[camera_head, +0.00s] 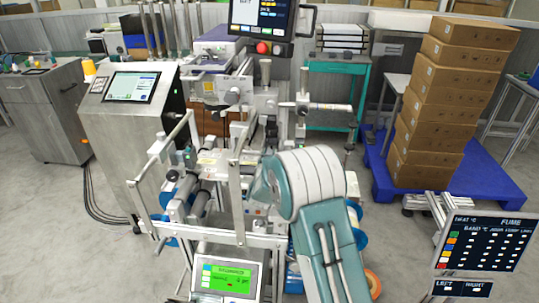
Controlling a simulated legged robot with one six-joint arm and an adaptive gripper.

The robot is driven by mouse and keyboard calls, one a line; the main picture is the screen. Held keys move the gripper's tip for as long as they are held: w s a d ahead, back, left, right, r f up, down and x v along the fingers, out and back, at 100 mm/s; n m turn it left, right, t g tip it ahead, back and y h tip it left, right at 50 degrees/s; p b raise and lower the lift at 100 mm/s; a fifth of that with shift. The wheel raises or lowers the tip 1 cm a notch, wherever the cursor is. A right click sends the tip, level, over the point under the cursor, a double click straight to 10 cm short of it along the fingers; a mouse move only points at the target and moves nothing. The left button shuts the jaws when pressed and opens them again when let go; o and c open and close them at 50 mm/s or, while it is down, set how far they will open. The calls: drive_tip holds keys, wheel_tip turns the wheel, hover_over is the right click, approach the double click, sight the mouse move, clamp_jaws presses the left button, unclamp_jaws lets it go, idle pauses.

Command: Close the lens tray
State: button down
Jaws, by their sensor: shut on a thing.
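I cannot pick out a lens tray with certainty. A metal machine with rails, rollers and knobs (235,150) fills the middle of the view. My white and teal arm (318,185) rises from the bottom and covers part of the machine's right side. I cannot make out my gripper; the arm or the machine's parts seem to hide it. A small dark part (270,132) shows on the machine above the arm, too small to tell what it is.
A steel cabinet with a screen (130,110) stands left of the machine. A green-screen panel (225,278) is in front. Stacked cartons (435,110) stand on a blue pallet (480,180) at right. A dark display (485,243) is at lower right. Grey floor is open at left.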

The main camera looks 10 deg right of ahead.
drive_tip(key=shift+w+d+r, duration=0.1)
drive_tip(key=shift+w+d, duration=0.05)
drive_tip(key=shift+c, duration=2)
unclamp_jaws()
drive_tip(key=shift+a, duration=0.35)
drive_tip(key=shift+d, duration=0.15)
drive_tip(key=shift+d, duration=0.1)
drive_tip(key=v, duration=1.2)
